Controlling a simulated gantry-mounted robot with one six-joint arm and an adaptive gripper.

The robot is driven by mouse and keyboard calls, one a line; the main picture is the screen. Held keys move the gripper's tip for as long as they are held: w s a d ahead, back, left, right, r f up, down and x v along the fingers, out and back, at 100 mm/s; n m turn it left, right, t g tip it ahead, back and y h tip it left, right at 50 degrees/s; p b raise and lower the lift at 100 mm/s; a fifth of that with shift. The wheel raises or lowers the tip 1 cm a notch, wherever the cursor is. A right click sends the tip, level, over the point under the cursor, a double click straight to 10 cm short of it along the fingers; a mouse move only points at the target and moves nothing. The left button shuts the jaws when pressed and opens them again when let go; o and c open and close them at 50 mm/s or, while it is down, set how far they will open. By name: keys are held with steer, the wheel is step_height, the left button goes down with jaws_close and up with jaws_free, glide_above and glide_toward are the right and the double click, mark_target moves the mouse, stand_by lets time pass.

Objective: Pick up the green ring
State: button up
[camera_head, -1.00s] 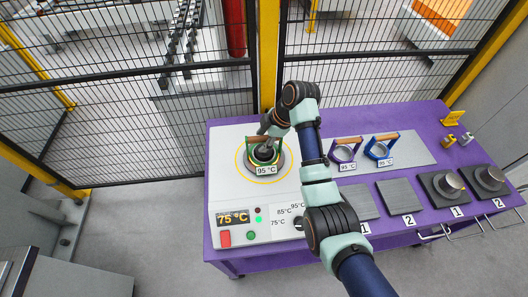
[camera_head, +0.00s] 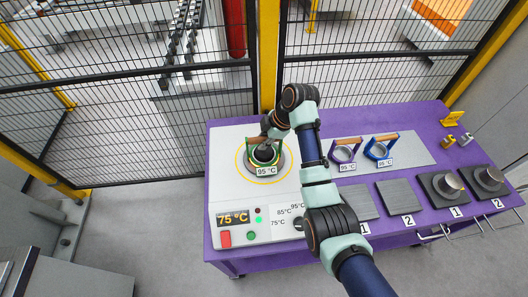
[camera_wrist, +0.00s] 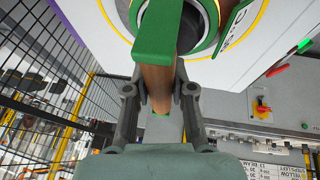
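The green ring (camera_head: 249,156) sits on the round heater at the left of the purple bench, with a 95 °C tag on its front. Its bracket carries a brown wooden handle. In the wrist view the green bracket (camera_wrist: 158,35) and the brown handle (camera_wrist: 158,82) are close up. My gripper (camera_wrist: 160,75) has one finger on each side of the handle. The fingers stand apart with the handle between them; firm contact is not clear. In the head view my gripper (camera_head: 263,141) is over the ring and partly hidden by my arm.
A purple ring (camera_head: 343,153) and a blue ring (camera_head: 380,149) stand on a grey plate to the right. The control panel shows 75 °C (camera_head: 232,218) at the front left. Black mesh fencing (camera_head: 120,110) stands behind the bench.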

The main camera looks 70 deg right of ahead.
jaws_close()
steer(key=shift+r+b, duration=0.2)
steer(key=shift+b, duration=0.15)
step_height(320, 180, up, 20)
steer(key=p, duration=1)
steer(key=shift+r, duration=0.15)
